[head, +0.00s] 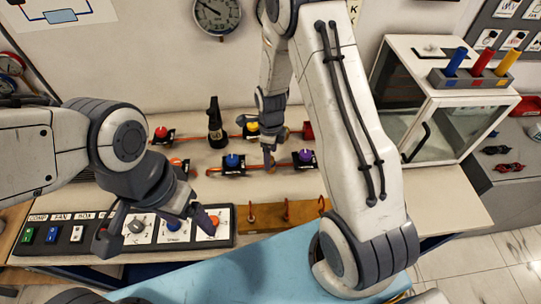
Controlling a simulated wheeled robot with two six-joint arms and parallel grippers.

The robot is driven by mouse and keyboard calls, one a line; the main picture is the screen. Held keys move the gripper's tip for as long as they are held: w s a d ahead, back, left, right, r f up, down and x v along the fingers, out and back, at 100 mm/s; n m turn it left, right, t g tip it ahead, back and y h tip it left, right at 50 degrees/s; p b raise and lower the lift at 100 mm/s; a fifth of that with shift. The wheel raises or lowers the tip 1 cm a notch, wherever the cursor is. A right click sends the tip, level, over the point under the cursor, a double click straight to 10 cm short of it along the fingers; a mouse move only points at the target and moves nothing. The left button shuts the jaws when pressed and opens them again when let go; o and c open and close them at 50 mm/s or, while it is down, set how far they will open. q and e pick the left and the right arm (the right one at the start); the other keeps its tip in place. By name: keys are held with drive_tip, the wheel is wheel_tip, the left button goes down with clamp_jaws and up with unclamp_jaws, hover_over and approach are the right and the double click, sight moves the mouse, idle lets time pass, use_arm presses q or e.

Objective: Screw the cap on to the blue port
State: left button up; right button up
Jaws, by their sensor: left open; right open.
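A blue-topped fitting (232,161) on a black base sits on the bench, in the front row of coloured fittings; it looks like the blue port. I cannot pick out a separate cap for certain. My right gripper (269,162) reaches down just right of the blue fitting, between it and a purple-topped fitting (303,157). It is small in view, open, and nothing shows in it. My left gripper (156,232) is open and empty above the switch panel at the front left, its fingers spread wide.
A yellow-topped fitting (252,127), a red-topped one (160,132) and a dark bottle-shaped thing (214,125) stand behind. A wooden block with pegs (265,216) lies in front. A glass-fronted cabinet (440,125) stands right. The switch panel (52,236) lines the front left.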

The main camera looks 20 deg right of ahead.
wheel_tip(320, 180, up, 10)
drive_tip(key=b, duration=0.1)
drive_tip(key=shift+b, duration=0.3)
drive_tip(key=s+a+r+n, duration=0.8)
drive_tip(key=s+a+n, duration=0.3)
drive_tip(key=n, duration=0.5)
drive_tip(key=s+a+r+n, duration=0.1)
drive_tip(key=s+n, duration=0.5)
drive_tip(key=n, duration=0.2)
drive_tip(key=s+a+r+n+y, duration=0.1)
drive_tip(key=s+a+n, duration=0.1)
drive_tip(key=s+n, duration=0.4)
drive_tip(key=shift+s+a+r+n, duration=0.15)
drive_tip(key=shift+s+r+n, duration=0.15)
drive_tip(key=shift+n, duration=0.9)
